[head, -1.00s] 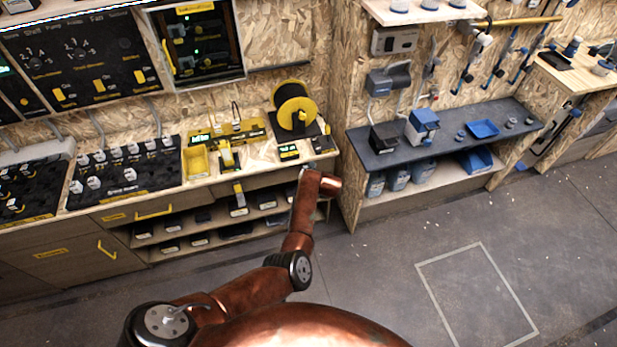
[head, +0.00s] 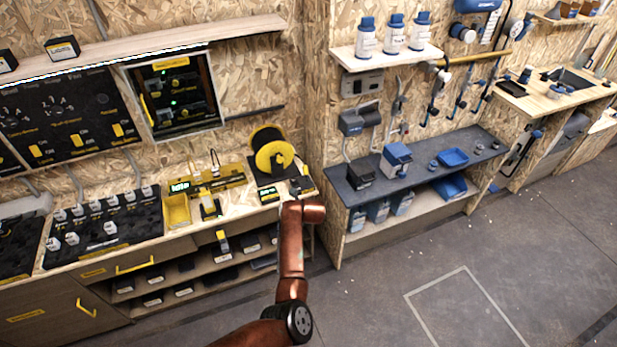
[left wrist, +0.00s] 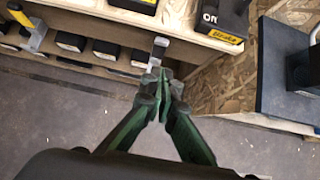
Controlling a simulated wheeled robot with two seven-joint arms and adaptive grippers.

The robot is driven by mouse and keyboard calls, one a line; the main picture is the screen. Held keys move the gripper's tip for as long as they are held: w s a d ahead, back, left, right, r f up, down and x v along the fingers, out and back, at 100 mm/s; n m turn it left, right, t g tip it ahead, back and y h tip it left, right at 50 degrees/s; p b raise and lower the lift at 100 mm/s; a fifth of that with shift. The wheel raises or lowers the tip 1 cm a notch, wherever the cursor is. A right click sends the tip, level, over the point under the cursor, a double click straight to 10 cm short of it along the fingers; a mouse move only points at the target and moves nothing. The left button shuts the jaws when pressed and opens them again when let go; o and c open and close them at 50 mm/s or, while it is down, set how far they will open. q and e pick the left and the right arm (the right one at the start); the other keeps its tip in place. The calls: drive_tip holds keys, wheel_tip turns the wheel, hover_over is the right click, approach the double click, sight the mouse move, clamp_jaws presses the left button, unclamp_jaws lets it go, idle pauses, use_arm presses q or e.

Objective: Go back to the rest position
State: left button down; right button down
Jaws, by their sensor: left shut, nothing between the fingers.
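My left arm (head: 291,255) is copper-coloured and rises from the bottom of the head view toward the right end of the workbench. Its gripper is hard to make out there, hidden beyond the wrist. In the left wrist view my left gripper (left wrist: 163,95) has green fingers that meet at the tips, shut with nothing between them. Its tips appear in front of the bench's front edge and lower shelf, close to a small grey piece (left wrist: 159,48); I cannot tell whether they touch. My right gripper is not in view.
The workbench (head: 262,212) carries black control panels, a yellow spool (head: 272,156) and a yellow tray (head: 177,211). A dark blue-topped shelf unit (head: 420,168) stands to the right. Open floor with a marked rectangle (head: 465,310) lies at the lower right.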

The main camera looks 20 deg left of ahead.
use_arm(q)
drive_tip(key=s+a+f+m+t+y, duration=0.3)
drive_tip(key=s+a+f+m+y, duration=0.2)
drive_tip(key=s+a+f+m, duration=0.7)
drive_tip(key=s+d+f+m+t+h, duration=0.1)
drive_tip(key=s+f+m+h, duration=0.1)
drive_tip(key=s+f+m, duration=0.35)
drive_tip(key=s+f+m+t+h, duration=0.2)
drive_tip(key=s+f+m, duration=0.1)
drive_tip(key=f+m, duration=0.45)
drive_tip(key=s+d+f+m+g+h, duration=0.25)
drive_tip(key=s+f+m, duration=0.35)
drive_tip(key=s+f, duration=0.45)
drive_tip(key=s+d+f+m+g+h, duration=0.1)
drive_tip(key=s+f+m+g+h, duration=0.15)
drive_tip(key=s+f+m, duration=0.8)
drive_tip(key=s+f+m+g, duration=0.1)
drive_tip(key=s+g, duration=0.2)
drive_tip(key=s, duration=1.4)
drive_tip(key=s+a+f+m+g, duration=0.1)
drive_tip(key=s+m+g, duration=0.1)
drive_tip(key=s, duration=1.5)
drive_tip(key=shift+f+g+h, duration=0.3)
drive_tip(key=shift+f+g, duration=0.1)
drive_tip(key=shift+g, duration=0.4)
